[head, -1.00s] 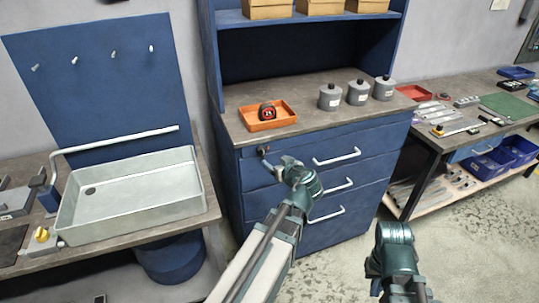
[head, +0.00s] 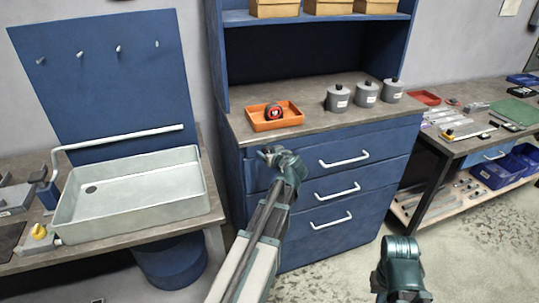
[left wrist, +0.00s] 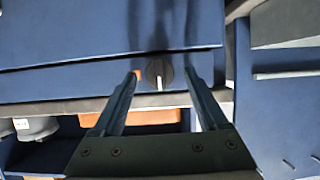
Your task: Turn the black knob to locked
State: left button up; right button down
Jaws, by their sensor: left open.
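In the left wrist view a round black knob (left wrist: 158,72) with a pale pointer line sits on the blue cabinet front. The line points down in that picture, toward the worktop edge. A small reddish mark (left wrist: 137,74) shows left of the knob, partly behind a finger. My left gripper (left wrist: 160,76) is open, its fingertips on either side of the knob with gaps showing. In the head view my left gripper (head: 268,153) is at the upper left of the drawer front, and the knob is hard to make out there. Only a link of my right arm shows; its gripper is out of view.
An orange tray (head: 254,124) with a tape measure (head: 273,112) and several grey canisters (head: 338,99) stand on the cabinet worktop above. Drawer handles (head: 343,159) stick out to the right. A metal basin (head: 130,225) is at left. Open floor lies right of the cabinet.

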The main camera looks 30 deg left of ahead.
pick_arm(q)
grip_shut()
dwell(0.3)
jog(key=shift+w+d+f+m+g+y+b, duration=0.2)
jog(key=shift+m+g+y+b, duration=0.35)
jog(key=shift+m+y+b, duration=1.3)
jog(key=shift+w+d+f+m+g+y+b, duration=0.1)
jog(key=shift+f+m+g+y+b, duration=0.25)
jog(key=shift+m+b, duration=1.65)
jog(key=shift+w+d+f+m+g+y+b, duration=0.1)
jog(key=shift+m+g+y+b, duration=0.8)
jog(key=shift+m, duration=1.95)
jog(key=shift+y, duration=0.3)
